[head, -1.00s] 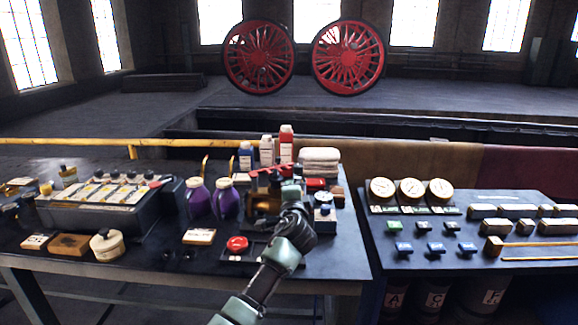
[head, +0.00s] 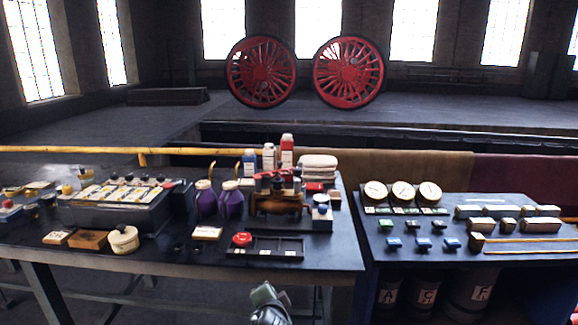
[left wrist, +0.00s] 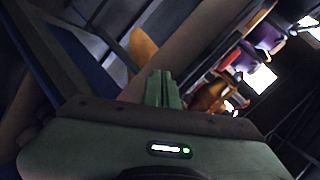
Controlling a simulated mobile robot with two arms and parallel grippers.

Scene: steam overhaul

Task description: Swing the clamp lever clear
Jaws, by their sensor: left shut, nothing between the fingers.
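A bronze-brown fixture (head: 277,205) stands on a dark base in the middle of the bench, with a red bar across its top. I cannot tell which part is the clamp lever. The fixture also shows in the left wrist view (left wrist: 208,98), tilted. My left gripper (left wrist: 163,76) is shut and empty, its green fingers together and apart from the fixture. In the head view a green part of my arm shows at the bottom edge, in front of the bench; its fingers cannot be made out there. My right gripper is not in view.
Two purple bottles (head: 230,203) stand close left of the fixture. A dark tray (head: 268,247) with a red knob (head: 242,239) lies in front. White folded cloths (head: 318,168) and upright bottles are behind. A second bench with gauges (head: 403,192) stands right.

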